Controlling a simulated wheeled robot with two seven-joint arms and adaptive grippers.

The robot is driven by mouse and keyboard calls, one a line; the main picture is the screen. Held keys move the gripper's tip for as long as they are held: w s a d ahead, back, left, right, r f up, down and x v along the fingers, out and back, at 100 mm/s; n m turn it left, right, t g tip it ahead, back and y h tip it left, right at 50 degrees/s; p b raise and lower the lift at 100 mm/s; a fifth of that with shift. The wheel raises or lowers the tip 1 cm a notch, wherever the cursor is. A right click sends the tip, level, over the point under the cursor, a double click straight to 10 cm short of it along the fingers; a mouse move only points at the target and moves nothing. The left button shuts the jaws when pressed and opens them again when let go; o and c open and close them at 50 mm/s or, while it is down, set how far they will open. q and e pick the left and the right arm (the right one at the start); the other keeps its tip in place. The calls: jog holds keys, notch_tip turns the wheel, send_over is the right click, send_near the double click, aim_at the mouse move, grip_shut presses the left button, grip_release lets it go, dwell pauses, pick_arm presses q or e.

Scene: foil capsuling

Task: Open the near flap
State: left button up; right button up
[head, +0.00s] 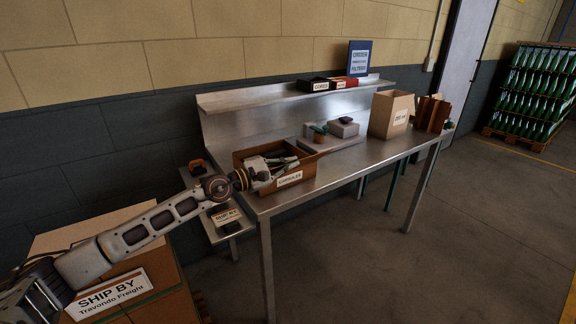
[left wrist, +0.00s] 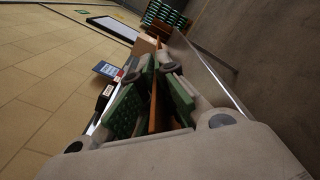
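The brown cardboard box labelled CAPSULES (head: 290,180) stands on the left end of the steel bench. My left gripper (head: 292,154) reaches over this box from the left, its fingers apart. In the left wrist view my gripper (left wrist: 158,75) has its two green-padded fingers on either side of a thin brown cardboard edge (left wrist: 154,100), perhaps a flap. I cannot tell whether the pads touch it. The gripper hides part of the box's opening and flaps. My right gripper is in neither view.
A tall open carton (head: 391,114) and a brown divider (head: 432,114) stand on the bench's right end. Grey blocks (head: 343,128) lie behind the middle. A shelf (head: 280,96) runs along the back. A SHIP BY carton (head: 160,270) stands at lower left.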

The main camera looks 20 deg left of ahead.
pick_arm(q)
jog(key=o, duration=0.4)
jog(key=shift+s+a, duration=0.1)
jog(key=shift+v, duration=5.9)
